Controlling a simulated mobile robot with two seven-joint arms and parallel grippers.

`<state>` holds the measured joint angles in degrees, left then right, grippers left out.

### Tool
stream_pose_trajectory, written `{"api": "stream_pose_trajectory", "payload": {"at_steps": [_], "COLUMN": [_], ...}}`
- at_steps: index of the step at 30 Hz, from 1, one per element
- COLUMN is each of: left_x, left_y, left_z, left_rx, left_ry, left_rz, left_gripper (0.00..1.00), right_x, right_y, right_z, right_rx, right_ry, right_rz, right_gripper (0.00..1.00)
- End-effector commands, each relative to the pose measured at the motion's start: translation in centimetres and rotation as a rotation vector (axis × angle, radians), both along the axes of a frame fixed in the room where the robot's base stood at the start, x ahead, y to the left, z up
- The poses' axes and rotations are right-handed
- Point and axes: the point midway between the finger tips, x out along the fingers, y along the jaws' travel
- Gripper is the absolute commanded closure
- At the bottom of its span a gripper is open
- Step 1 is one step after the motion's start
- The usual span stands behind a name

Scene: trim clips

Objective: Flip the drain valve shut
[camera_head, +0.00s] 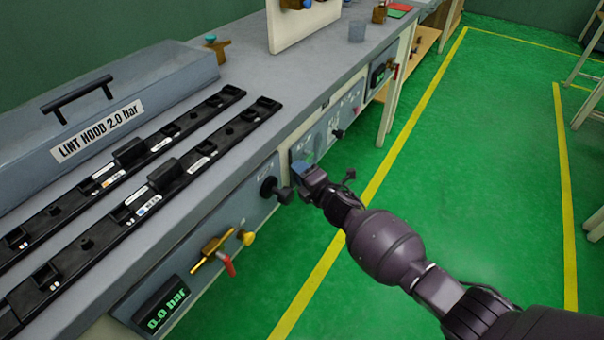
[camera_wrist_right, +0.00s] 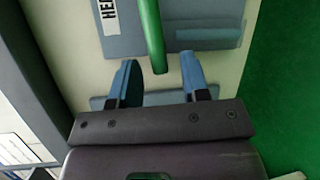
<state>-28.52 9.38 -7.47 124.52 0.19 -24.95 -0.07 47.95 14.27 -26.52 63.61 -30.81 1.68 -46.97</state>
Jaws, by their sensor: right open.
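My right gripper (camera_head: 306,178) is open at the bench's front panel, right of a black knob. In the right wrist view, the open blue fingers (camera_wrist_right: 160,72) straddle the lower end of a green bar-shaped handle (camera_wrist_right: 150,30), with a gap on each side. A partly hidden label beginning "HEA" is beside the handle. A brass valve (camera_head: 211,247) with a red-tipped lever (camera_head: 228,265) and a yellow knob is lower left on the panel. No readable label shows which of these is the drain valve. My left gripper is not in view.
A display (camera_head: 161,305) reads 0.0 bar. The black knob (camera_head: 269,187) sticks out close left of my gripper. A grey hood (camera_head: 120,100) labelled "LINT HOOD 2.0 bar" and black rails are on the bench top. The green floor (camera_head: 480,150) right of the bench is clear.

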Motion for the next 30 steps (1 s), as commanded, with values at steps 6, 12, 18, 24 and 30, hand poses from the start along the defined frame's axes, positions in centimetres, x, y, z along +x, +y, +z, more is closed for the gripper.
{"api": "stream_pose_trajectory", "payload": {"at_steps": [6, 12, 18, 24, 30], "left_x": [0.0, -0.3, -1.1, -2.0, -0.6], "left_y": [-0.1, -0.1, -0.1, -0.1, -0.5], "left_z": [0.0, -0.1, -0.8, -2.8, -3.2], "left_rx": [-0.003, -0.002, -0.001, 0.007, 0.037], "left_ry": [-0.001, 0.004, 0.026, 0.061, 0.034], "left_rz": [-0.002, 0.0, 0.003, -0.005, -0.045], "left_gripper": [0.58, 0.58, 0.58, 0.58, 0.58], "right_x": [0.0, 0.0, -0.1, -0.2, 0.1], "right_y": [0.0, 0.0, 0.1, 0.1, -0.2], "right_z": [0.0, 0.0, -0.5, -2.4, -3.3], "right_rx": [0.0, 0.0, -0.007, -0.074, -0.157], "right_ry": [0.0, 0.0, -0.011, -0.098, -0.208], "right_rz": [0.0, 0.0, 0.002, 0.003, 0.002], "right_gripper": [0.89, 1.0, 1.0, 1.0, 1.0]}}
